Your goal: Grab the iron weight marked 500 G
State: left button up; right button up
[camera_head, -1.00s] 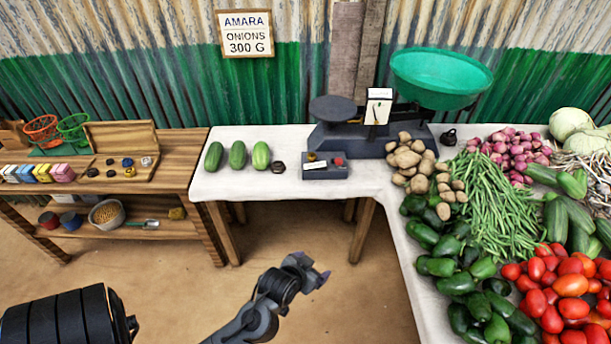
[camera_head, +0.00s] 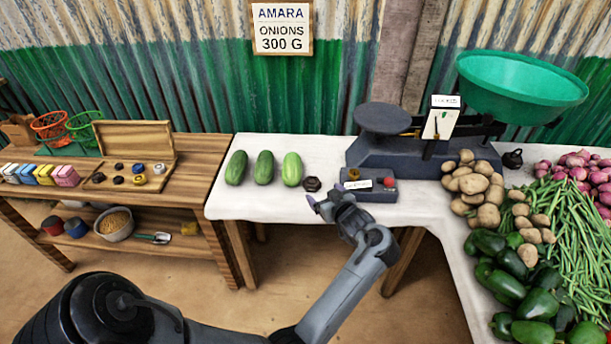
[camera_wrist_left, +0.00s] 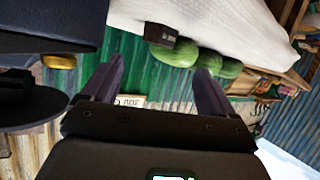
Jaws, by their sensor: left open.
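A dark hexagonal iron weight (camera_head: 312,184) sits on the white cloth, between the cucumbers and a small grey box. No marking on it can be read in the head view. In the left wrist view a dark weight (camera_wrist_left: 162,36) with small pale marks on its side stands in front of the cucumbers. My left gripper (camera_head: 327,206) is open and empty at the front edge of the table, just short of the weight. Its two fingers (camera_wrist_left: 157,88) are spread apart in the left wrist view. A second dark weight (camera_head: 513,158) stands right of the scale. My right gripper is out of view.
Several cucumbers (camera_head: 264,167) lie left of the weight. The grey box (camera_head: 372,196), with a brass piece and a red piece, is close on its right. Behind it stands the scale (camera_head: 410,158) with a green pan (camera_head: 520,85). Potatoes (camera_head: 474,184) lie right.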

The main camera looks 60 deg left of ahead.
aim_at(313, 184)
pick_arm(q)
jog(key=b+x, duration=0.1)
jog(key=x, duration=0.3)
jog(key=shift+d+f+b, duration=0.15)
jog(key=shift+f+b, duration=0.15)
jog(key=shift+b, duration=0.05)
jog(key=shift+a, duration=0.2)
jog(key=shift+w+a+f+b, duration=0.1)
jog(key=shift+a+f+b, duration=0.3)
jog(key=shift+b, duration=0.15)
jog(key=a, duration=0.1)
jog(key=a+b, duration=0.2)
jog(key=a, duration=0.1)
jog(key=shift+w+f, duration=0.3)
jog(key=shift+d, duration=0.1)
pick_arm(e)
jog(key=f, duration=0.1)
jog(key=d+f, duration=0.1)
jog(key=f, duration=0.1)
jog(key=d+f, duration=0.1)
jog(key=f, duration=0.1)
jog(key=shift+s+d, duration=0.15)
pick_arm(q)
jog(key=shift+d, duration=0.1)
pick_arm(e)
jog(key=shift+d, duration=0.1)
pick_arm(q)
jog(key=c, duration=1.4)
jog(key=shift+c, duration=0.8)
